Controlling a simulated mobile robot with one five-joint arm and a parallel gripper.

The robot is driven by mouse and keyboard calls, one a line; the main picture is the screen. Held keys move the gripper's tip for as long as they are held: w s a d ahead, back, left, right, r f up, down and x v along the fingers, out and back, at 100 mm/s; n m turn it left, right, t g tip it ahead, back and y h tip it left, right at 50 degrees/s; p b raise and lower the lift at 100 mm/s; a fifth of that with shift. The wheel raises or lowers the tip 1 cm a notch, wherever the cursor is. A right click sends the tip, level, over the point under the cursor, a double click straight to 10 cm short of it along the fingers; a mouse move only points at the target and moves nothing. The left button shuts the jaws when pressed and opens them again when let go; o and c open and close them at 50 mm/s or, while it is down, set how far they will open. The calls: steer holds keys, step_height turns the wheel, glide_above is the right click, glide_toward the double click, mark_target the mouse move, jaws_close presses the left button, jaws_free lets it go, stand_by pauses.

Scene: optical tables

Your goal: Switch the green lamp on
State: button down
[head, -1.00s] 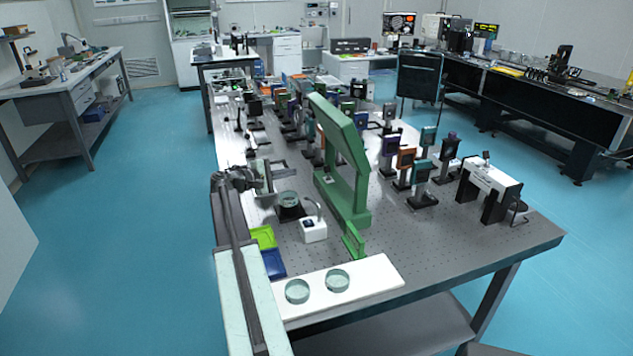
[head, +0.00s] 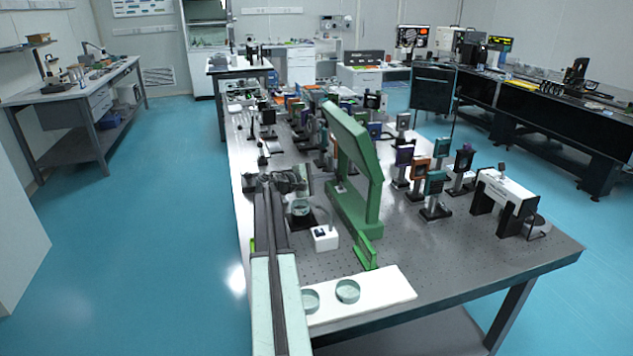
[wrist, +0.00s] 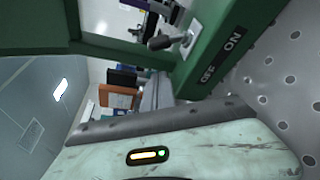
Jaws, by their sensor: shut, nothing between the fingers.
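The green lamp (head: 352,150) is a tall green frame standing on the optical table. In the wrist view its green base (wrist: 222,58) carries OFF and ON labels. A small toggle switch (wrist: 186,40) with a dark-tipped lever (wrist: 160,43) sits on a pale plate beside the labels. I cannot tell which label the lever leans toward. My gripper (head: 300,185) is shut and empty, left of the lamp and apart from it.
A white box with a dark button (head: 325,238) stands between my arm and the lamp. A white board (head: 375,295) with round dishes lies at the front. Several optical mounts (head: 437,190) stand right of the lamp.

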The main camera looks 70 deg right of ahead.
mark_target(340, 178)
steer(key=shift+s+a+r+p, duration=0.2)
steer(key=shift+s+a+r, duration=0.2)
steer(key=shift+a+r, duration=0.15)
steer(key=shift+s+a+r+p, duration=0.2)
steer(key=shift+s+a+r, duration=0.2)
steer(key=shift+a, duration=0.2)
